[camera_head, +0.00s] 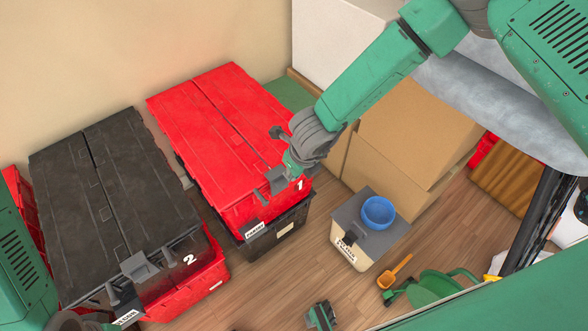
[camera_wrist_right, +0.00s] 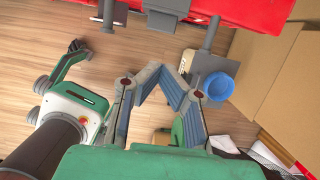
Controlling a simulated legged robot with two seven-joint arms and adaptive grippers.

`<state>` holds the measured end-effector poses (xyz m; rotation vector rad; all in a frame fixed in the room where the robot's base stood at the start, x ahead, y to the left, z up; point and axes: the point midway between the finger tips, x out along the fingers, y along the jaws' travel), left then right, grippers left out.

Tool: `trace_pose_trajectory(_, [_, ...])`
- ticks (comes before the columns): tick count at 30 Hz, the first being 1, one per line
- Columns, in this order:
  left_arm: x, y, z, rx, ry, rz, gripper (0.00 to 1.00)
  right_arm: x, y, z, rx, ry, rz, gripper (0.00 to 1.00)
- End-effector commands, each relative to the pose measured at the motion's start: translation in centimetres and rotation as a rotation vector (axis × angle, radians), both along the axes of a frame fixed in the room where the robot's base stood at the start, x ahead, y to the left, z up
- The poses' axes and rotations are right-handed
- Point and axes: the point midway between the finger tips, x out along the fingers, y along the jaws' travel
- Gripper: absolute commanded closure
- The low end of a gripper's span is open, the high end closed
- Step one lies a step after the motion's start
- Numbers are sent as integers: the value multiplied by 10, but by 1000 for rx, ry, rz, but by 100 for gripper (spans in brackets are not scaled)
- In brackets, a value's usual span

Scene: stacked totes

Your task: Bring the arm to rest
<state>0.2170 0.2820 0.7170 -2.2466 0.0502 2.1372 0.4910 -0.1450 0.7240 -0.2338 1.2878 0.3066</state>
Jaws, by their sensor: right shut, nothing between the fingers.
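My right arm (camera_head: 372,72) reaches in from the upper right in the head view. Its gripper (camera_head: 288,166) hangs over the front right part of a red tote lid marked 1. In the right wrist view the two grey fingers of the right gripper (camera_wrist_right: 160,70) converge at their tips with nothing between them. Whether it touches the lid cannot be told from these views.
Red-lidded tote 1 (camera_head: 205,120) and black-lidded tote 2 (camera_head: 100,200) stand on stacked totes by the wall. Cardboard boxes (camera_head: 415,125) stand to the right. A cream box (camera_head: 345,245) carries a blue bowl (camera_head: 378,211). An orange scoop (camera_head: 393,272) and green watering can (camera_head: 437,284) lie nearby.

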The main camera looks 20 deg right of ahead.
Motion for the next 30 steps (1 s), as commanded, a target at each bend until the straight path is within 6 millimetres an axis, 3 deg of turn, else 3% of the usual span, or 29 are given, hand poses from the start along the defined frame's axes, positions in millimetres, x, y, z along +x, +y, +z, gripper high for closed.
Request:
trace_pose_trajectory(8, [0, 0, 0, 0, 0, 0, 16, -2, -1, -1, -7, -1, 18, 100])
trace_pose_trajectory(11, [0, 0, -1, 0, 0, 0, 16, -20, -6, -10, -68, -7, 177, 100])
trace_pose_trajectory(14, [0, 0, -2, 0, 0, 0, 16, -58, -21, -25, -199, -20, 549, 100])
trace_pose_trajectory(18, [0, 0, -4, 0, 0, 0, 16, -132, -57, -41, -399, -23, 1302, 100])
trace_pose_trajectory(24, [0, 0, -7, 0, 0, 0, 16, -224, -109, -32, -498, -27, 2263, 100])
trace_pose_trajectory(27, [0, 0, -7, 0, 0, 0, 16, -254, -126, -23, -482, -47, 2567, 100])
trace_pose_trajectory(30, [0, 0, -8, 0, 0, 0, 16, -270, -134, -16, -460, -68, 2739, 100])
